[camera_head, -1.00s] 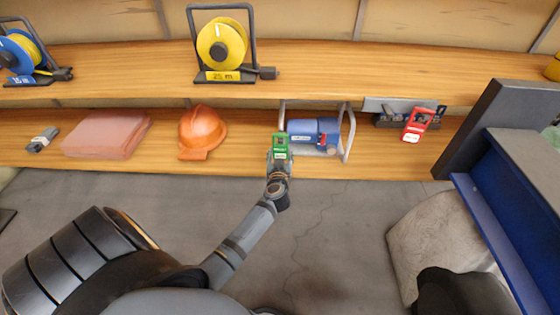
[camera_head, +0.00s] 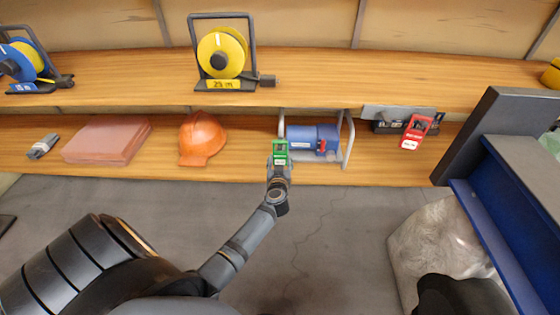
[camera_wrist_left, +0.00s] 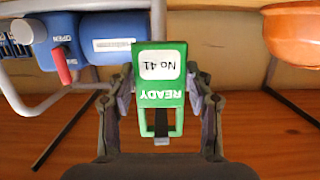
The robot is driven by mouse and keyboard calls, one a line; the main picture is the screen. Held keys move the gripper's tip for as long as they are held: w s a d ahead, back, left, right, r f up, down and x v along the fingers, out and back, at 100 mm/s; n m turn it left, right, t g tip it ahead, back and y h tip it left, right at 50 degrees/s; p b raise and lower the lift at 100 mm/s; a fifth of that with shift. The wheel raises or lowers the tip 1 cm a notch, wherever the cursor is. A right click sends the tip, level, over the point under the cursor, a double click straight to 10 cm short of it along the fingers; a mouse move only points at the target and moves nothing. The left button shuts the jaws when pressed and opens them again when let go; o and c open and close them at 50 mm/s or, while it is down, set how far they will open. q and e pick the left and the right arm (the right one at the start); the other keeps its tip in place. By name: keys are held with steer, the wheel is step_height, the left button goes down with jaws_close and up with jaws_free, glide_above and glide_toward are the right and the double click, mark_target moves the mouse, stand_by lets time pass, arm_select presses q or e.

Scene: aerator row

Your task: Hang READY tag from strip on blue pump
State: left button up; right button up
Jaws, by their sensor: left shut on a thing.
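My left gripper (camera_head: 279,166) is shut on the green READY tag (camera_head: 280,151), and the left wrist view shows this tag (camera_wrist_left: 160,80) between the fingers (camera_wrist_left: 161,100), with its white label reading "No 41". The blue pump (camera_head: 312,140) sits in a light tubular frame on the lower shelf, just right of the tag. In the left wrist view the pump (camera_wrist_left: 105,35) is at the upper left, with a red lever (camera_wrist_left: 62,66). The tag is in front of the frame's left side; I cannot tell whether it touches. The grey strip (camera_head: 398,113) is at the right with a red tag (camera_head: 415,132) on it. My right gripper is not visible.
An orange helmet (camera_head: 203,138) and a reddish box (camera_head: 107,140) stand left of the pump on the lower shelf (camera_head: 235,175). A yellow cable reel (camera_head: 221,53) stands on the upper shelf. A blue structure (camera_head: 505,215) is at the right.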

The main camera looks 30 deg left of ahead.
arm_select(q)
steer(key=o, duration=1.1)
steer(key=shift+c, duration=0.3)
steer(key=shift+f+p+v, duration=0.2)
steer(key=shift+p+v, duration=0.75)
steer(key=shift+v, duration=0.7)
steer(key=shift+f+p+v, duration=0.2)
steer(key=shift+p+v, duration=0.15)
steer(key=shift+v, duration=0.6)
steer(key=shift+f+p+v, duration=0.25)
steer(key=shift+p+v, duration=0.05)
steer(key=shift+v, duration=0.65)
steer(key=shift+f+p+v, duration=0.2)
steer(key=shift+p+v, duration=0.15)
steer(key=shift+v, duration=0.55)
steer(key=shift+s, duration=0.15)
